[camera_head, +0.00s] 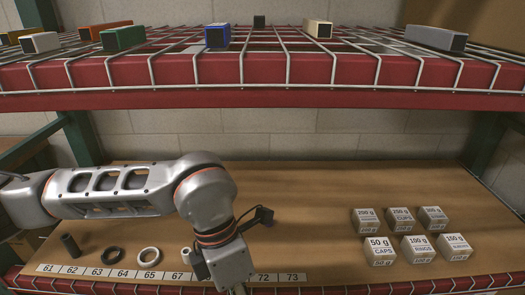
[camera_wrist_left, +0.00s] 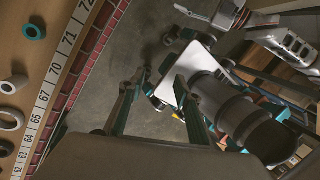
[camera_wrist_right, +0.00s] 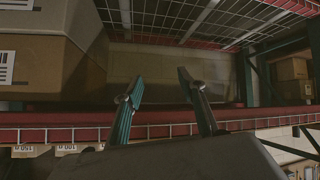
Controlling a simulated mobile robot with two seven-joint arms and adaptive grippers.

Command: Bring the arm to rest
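My left arm (camera_head: 110,190) reaches in from the left over the lower shelf in the head view. Its hand hangs down at the front edge, and its fingertips are cut off there. In the left wrist view my left gripper (camera_wrist_left: 158,80) has its fingers apart with nothing between them, above the floor beyond the shelf edge. My right arm is not in the head view. In the right wrist view my right gripper (camera_wrist_right: 157,78) is open and empty, in front of a red shelf beam (camera_wrist_right: 60,126). Beige boxes (camera_wrist_right: 40,65) stand left of it.
On the lower shelf (camera_head: 300,215) are a black cylinder (camera_head: 69,245), a black ring (camera_head: 113,255) and a white ring (camera_head: 149,256) behind number labels. Several small grey boxes (camera_head: 380,251) stand at right. The shelf middle is clear. A wire upper shelf (camera_head: 300,98) hangs above.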

